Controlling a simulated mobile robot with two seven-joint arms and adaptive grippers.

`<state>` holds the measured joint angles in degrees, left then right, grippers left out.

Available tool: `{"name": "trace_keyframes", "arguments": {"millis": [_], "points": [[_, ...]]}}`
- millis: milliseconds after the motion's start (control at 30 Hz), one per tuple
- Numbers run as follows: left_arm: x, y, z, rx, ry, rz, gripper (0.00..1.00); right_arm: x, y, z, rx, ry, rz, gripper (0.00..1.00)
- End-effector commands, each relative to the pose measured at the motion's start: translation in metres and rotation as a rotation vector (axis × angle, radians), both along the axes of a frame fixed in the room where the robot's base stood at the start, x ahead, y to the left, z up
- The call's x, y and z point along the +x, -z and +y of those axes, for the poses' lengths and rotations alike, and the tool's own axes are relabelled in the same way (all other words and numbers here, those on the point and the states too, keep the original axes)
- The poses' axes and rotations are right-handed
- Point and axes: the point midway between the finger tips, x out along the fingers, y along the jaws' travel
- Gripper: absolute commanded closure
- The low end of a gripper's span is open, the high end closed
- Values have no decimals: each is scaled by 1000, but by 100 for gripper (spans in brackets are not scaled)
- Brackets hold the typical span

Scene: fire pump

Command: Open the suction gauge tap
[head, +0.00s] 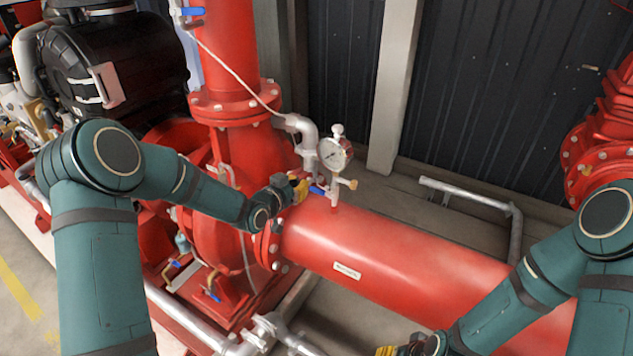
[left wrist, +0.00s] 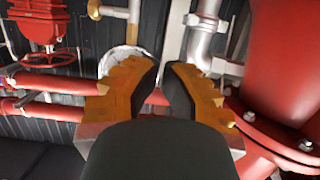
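The suction gauge (head: 333,154) has a white dial and stands on a thin stem above the large red suction pipe (head: 400,265). Its tap has a blue lever (head: 318,190) low on the stem, just left of it. My left gripper (head: 304,187) is at the lever's left end; whether they touch I cannot tell. In the left wrist view the orange fingers of my left gripper (left wrist: 167,72) stand apart with a narrow gap and nothing visibly held. The round gauge (left wrist: 122,58) is partly hidden behind the left finger. My right gripper (head: 402,349) is partly cut off at the bottom edge.
A grey elbow pipe (head: 303,135) stands close behind the gauge, with a thin white line running up from it. The red pump flange (head: 268,243) is just below my left gripper. A grey pipe rail (head: 470,194) lies behind the suction pipe.

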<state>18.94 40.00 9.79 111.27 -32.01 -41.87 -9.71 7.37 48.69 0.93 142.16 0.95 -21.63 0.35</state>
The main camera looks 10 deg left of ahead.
Motion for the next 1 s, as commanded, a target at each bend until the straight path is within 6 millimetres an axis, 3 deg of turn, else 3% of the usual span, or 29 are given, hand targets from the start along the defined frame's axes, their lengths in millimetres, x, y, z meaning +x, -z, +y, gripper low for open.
{"name": "trace_keyframes", "arguments": {"millis": [333,833,1000], "points": [[10,3,-4,-2,0,2,100,0,0,0,0,0,1,53],[88,25,-32,-3,-1,2,100,0,-5,0,1,-1,0,53],[91,48,-33,-2,0,7,100,0,-6,0,1,0,1,53]]}}
